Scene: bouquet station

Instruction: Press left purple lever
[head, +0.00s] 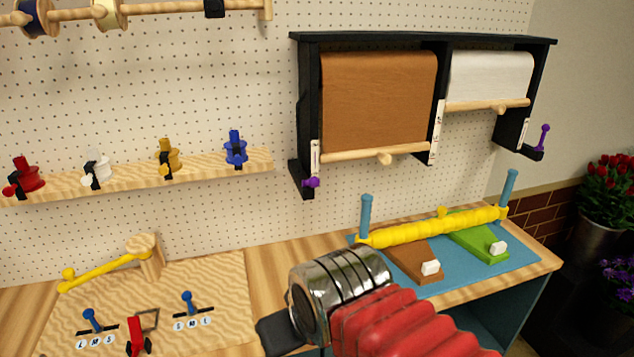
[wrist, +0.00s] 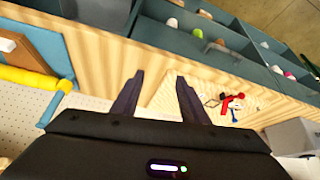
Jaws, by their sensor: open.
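The left purple lever (head: 311,182) is a small knob at the lower left corner of the black paper-roll holder (head: 306,120), under the brown paper roll (head: 378,100). A second purple lever (head: 543,137) points up at the holder's right end. My gripper (head: 279,335) is low in the head view, below the left lever and well apart from it. In that view its fingers are mostly hidden. In the wrist view my gripper (wrist: 159,77) has its two dark fingers apart with nothing between them. Neither purple lever can be made out in the wrist view.
A yellow bar (head: 430,229) between blue posts stands over a blue mat (head: 470,277). A wooden board (head: 200,275) with small blue levers lies to the left. A shelf (head: 130,182) with coloured spools is on the pegboard. Flowers (head: 610,190) stand at the right.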

